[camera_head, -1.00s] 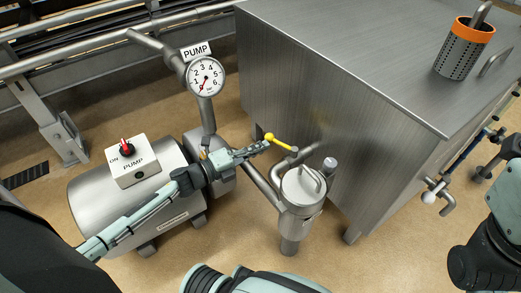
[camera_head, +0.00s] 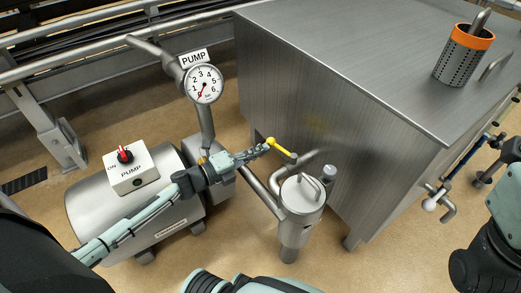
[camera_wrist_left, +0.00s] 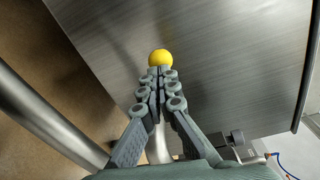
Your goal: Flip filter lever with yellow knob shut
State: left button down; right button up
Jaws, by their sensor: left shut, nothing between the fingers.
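The filter lever (camera_head: 282,150) is a short yellow bar with a round yellow knob (camera_head: 270,140) at its upper left end. It sits above the pipe beside the steel filter housing (camera_head: 302,193). My left gripper (camera_head: 264,150) is shut and empty, its fingertips right at the knob. In the left wrist view the yellow knob (camera_wrist_left: 159,57) shows just beyond the closed fingertips (camera_wrist_left: 160,72). I cannot tell whether they touch it. Most of the lever is hidden behind the fingers there. My right gripper is not in view.
A large steel tank (camera_head: 330,100) stands close behind the lever. The pump (camera_head: 125,200) with its red switch is at the left, and a pressure gauge (camera_head: 204,84) stands above it. A perforated basket with an orange rim (camera_head: 463,55) sits on the tank top.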

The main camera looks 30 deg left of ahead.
pick_arm(q)
jog(key=v, duration=1.2)
